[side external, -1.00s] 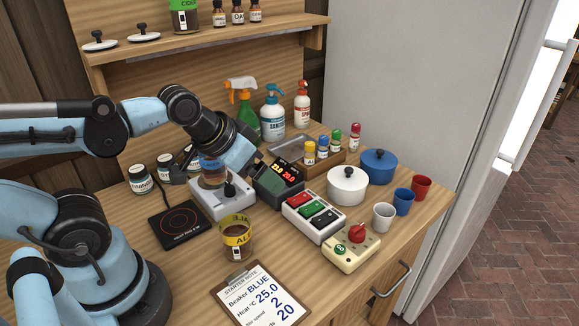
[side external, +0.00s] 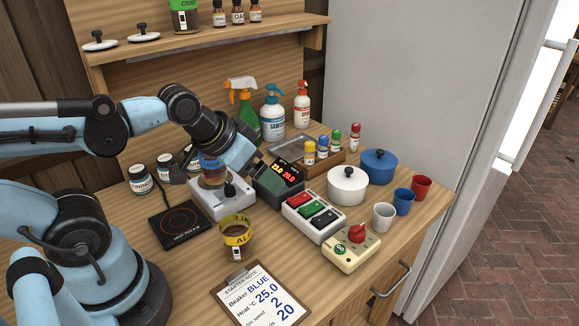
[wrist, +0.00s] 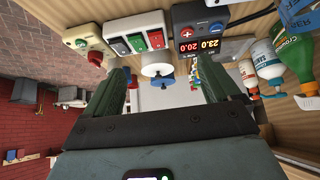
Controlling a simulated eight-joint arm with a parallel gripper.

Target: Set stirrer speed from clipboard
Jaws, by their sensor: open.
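The clipboard (side external: 262,297) lies at the front of the bench. Its note reads Beaker BLUE, Heat 25.0, stir speed 2, and 20 on a partly hidden line. The white stirrer (side external: 207,203) has a black knob (side external: 229,190) on its front, and a blue-banded beaker (side external: 212,178) stands on it, partly behind my arm. I cannot read the knob's setting. The dark controller (side external: 275,187) to its right shows 23.0 and 20.0; it also shows in the wrist view (wrist: 196,22). My gripper (wrist: 164,68) is open and empty, above the bench near the controller.
A yellow-banded beaker (side external: 237,238) stands between stirrer and clipboard. A switch box (side external: 314,216), a cream box with a red knob (side external: 351,249), pots (side external: 347,186) and cups (side external: 383,217) crowd the right. A hot plate (side external: 180,224) lies left; spray bottles (side external: 272,115) stand behind.

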